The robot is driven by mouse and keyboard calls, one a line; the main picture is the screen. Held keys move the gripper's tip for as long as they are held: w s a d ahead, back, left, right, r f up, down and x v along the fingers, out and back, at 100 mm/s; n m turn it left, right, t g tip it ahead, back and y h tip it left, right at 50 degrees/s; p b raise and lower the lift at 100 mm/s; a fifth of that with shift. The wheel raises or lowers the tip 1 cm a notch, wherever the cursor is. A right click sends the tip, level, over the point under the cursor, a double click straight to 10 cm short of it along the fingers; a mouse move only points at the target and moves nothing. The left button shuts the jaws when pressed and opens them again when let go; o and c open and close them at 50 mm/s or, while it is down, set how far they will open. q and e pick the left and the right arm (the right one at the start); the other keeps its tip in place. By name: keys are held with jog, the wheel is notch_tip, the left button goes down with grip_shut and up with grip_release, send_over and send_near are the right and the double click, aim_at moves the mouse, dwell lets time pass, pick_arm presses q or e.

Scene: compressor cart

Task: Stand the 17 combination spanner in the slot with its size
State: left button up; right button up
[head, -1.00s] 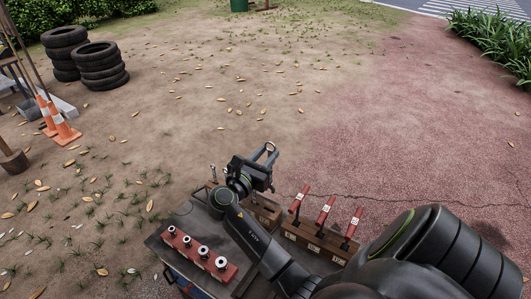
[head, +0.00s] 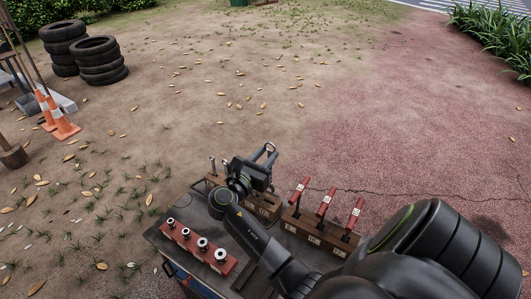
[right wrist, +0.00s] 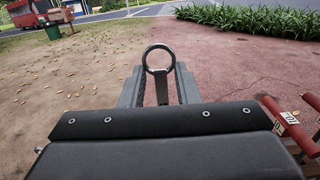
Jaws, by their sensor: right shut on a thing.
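My right gripper (head: 262,163) is shut on a steel spanner (head: 268,149), held above the back of the cart top. In the right wrist view the spanner's ring end (right wrist: 158,58) stands up between the fingers. Its lower part is hidden by my gripper and its size mark cannot be read. A wooden slotted rack (head: 265,207) with pale labels is below and partly behind my right gripper. Thin steel tools (head: 212,166) stand at its left. I cannot tell which slot bears 17. My left gripper is not in view.
On the cart top (head: 165,237) are a red rail (head: 215,258) with several sockets and a wooden block (head: 318,236) with red-handled tools (head: 326,201), close to the right of the slotted rack. Tyres (head: 98,62) and traffic cones (head: 63,120) stand far off on the left.

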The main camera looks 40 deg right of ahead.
jog(key=shift+f+b, duration=1.05)
jog(key=shift+f, duration=1.25)
jog(key=shift+p, duration=0.5)
jog(key=shift+p, duration=0.3)
jog(key=shift+p, duration=0.3)
notch_tip(320, 180, down, 6)
jog(key=b, duration=0.3)
jog(key=shift+b, duration=0.3)
dwell(1.7)
jog(key=o, duration=1.1)
